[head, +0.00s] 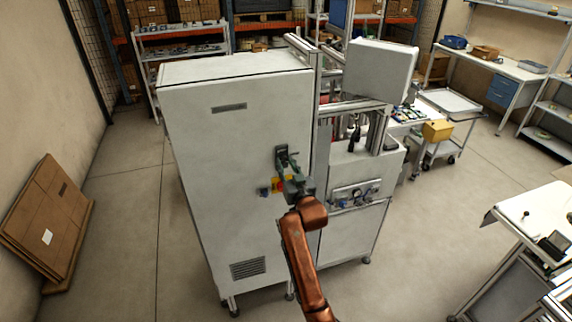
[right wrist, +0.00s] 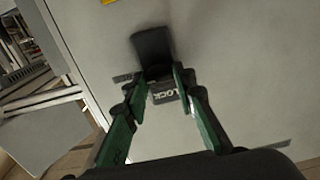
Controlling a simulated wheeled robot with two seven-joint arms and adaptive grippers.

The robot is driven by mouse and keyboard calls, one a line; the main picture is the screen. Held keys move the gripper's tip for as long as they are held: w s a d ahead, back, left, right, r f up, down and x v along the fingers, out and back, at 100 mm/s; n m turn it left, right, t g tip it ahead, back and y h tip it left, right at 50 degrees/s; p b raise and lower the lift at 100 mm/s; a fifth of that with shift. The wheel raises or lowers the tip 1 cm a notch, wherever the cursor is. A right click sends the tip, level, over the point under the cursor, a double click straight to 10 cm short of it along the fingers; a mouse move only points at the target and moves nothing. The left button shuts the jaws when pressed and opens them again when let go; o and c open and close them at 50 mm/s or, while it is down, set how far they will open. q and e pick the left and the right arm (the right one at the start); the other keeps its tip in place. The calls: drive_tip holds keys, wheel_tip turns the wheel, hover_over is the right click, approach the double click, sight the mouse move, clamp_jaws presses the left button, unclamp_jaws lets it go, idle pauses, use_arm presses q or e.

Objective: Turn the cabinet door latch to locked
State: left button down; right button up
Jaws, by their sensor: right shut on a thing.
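The cabinet (head: 215,140) is a tall light grey box with its door facing me. My right gripper (head: 284,160) is at the right part of this door, its green fingers against the dark latch. In the right wrist view, the fingers (right wrist: 161,74) are closed on both sides of the dark latch handle (right wrist: 152,44). The wide end of the handle sticks out beyond the fingertips. A dark plate with LOCK lettering (right wrist: 166,95) shows between the fingers. The latch base is partly hidden by the gripper. My left gripper is out of view.
A red and yellow switch (head: 278,185) sits on the door close beside my right gripper. A machine frame with a grey screen box (head: 380,70) adjoins the cabinet on the right. Flat cardboard (head: 45,220) leans at the left wall. The floor before the cabinet is clear.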

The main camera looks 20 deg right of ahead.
drive_tip(key=shift+d, duration=0.15)
clamp_jaws()
drive_tip(key=shift+n, duration=0.4)
drive_tip(key=n+p, duration=0.1)
drive_tip(key=n, duration=0.1)
drive_tip(key=shift+n+p, duration=0.4)
drive_tip(key=n+p, duration=0.1)
drive_tip(key=n, duration=0.3)
drive_tip(key=shift+n+p, duration=0.3)
drive_tip(key=shift+p, duration=0.1)
drive_tip(key=n+p, duration=0.2)
drive_tip(key=n, duration=0.3)
drive_tip(key=shift+a, duration=0.2)
drive_tip(key=shift+f+n+p, duration=0.15)
drive_tip(key=shift+n+p, duration=0.5)
drive_tip(key=shift+n, duration=1.75)
